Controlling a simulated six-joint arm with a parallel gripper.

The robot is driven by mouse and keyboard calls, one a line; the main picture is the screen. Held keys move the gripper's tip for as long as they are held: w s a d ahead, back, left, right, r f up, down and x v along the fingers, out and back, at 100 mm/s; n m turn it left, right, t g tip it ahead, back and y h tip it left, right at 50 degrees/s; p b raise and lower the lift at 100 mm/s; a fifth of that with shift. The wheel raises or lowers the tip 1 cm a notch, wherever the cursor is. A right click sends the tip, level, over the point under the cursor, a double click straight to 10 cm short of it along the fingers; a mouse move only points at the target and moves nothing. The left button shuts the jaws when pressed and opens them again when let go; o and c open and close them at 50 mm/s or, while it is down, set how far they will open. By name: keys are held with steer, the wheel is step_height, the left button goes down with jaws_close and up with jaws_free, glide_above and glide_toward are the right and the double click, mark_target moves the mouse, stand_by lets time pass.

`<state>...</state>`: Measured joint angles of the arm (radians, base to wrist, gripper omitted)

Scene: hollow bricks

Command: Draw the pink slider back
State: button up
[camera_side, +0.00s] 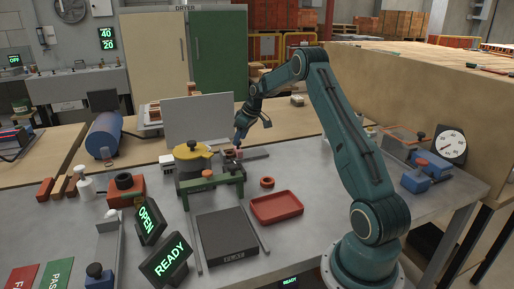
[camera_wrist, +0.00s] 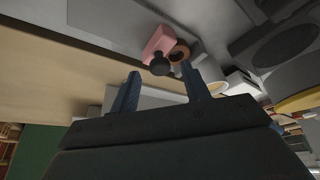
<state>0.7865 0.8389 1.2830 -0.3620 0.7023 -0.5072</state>
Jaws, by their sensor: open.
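The pink slider (camera_wrist: 158,42) is a small pink block with a round dark knob (camera_wrist: 160,64), seen at the top middle of the wrist view. In the side view the slider (camera_side: 238,154) shows only as a small pinkish patch below my gripper, partly hidden. My gripper (camera_side: 239,143) points down over it, behind the green frame. In the wrist view the two blue fingers of my gripper (camera_wrist: 160,76) are apart, with the knob in line with the gap between their tips. I cannot tell whether the fingers touch the knob.
The green frame (camera_side: 212,182) and yellow-topped pot (camera_side: 192,152) stand close to the left of my gripper. A red tray (camera_side: 277,207) and a red ring (camera_side: 267,183) lie nearer the front. A grey panel (camera_side: 197,118) stands behind.

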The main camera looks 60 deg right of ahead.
steer(key=shift+w+f, duration=0.3)
steer(key=shift+f, duration=0.3)
jaws_close()
steer(key=s+d, duration=0.6)
steer(key=shift+s+d, duration=0.35)
steer(key=shift+s, duration=0.05)
jaws_free()
